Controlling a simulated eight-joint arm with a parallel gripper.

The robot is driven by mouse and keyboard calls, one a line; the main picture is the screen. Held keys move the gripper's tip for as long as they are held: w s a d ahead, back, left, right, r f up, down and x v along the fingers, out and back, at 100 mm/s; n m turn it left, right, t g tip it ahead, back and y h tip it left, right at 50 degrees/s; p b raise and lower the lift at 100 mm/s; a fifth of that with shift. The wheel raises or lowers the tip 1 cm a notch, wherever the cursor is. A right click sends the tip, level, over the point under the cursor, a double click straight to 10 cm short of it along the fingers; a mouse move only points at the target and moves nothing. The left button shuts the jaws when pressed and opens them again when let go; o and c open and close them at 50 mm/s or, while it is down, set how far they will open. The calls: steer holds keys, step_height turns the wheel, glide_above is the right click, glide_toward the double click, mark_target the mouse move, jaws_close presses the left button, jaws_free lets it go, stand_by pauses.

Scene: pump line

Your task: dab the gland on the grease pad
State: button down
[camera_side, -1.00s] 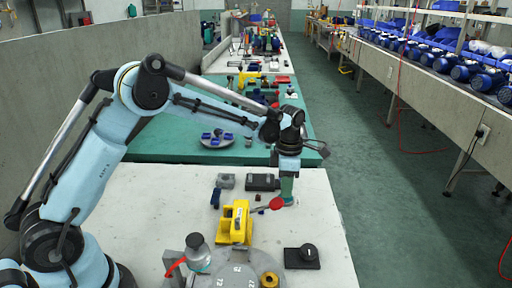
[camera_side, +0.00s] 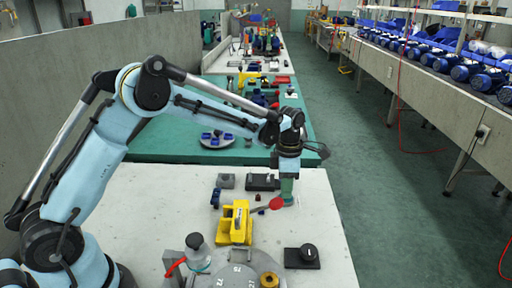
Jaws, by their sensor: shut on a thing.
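My gripper (camera_side: 288,178) points straight down near the right edge of the white table. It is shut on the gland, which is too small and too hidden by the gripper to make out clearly. A green upright part shows at the lower end of my gripper. A red round piece (camera_side: 277,203) is just left of the gripper's tip; I cannot tell whether they touch. I cannot tell for certain which thing is the grease pad. A black square plate with a round knob (camera_side: 302,257) lies nearer the camera, apart from my gripper.
A yellow bracket (camera_side: 235,223) stands left of my gripper. A dark flat block (camera_side: 263,182) and a grey block (camera_side: 225,181) lie behind it. A bottle (camera_side: 197,252) and a round grey numbered plate (camera_side: 238,277) are in front. The table's right side is mostly clear.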

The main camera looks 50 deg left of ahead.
stand_by(0.3)
steer(key=shift+r, duration=3.5)
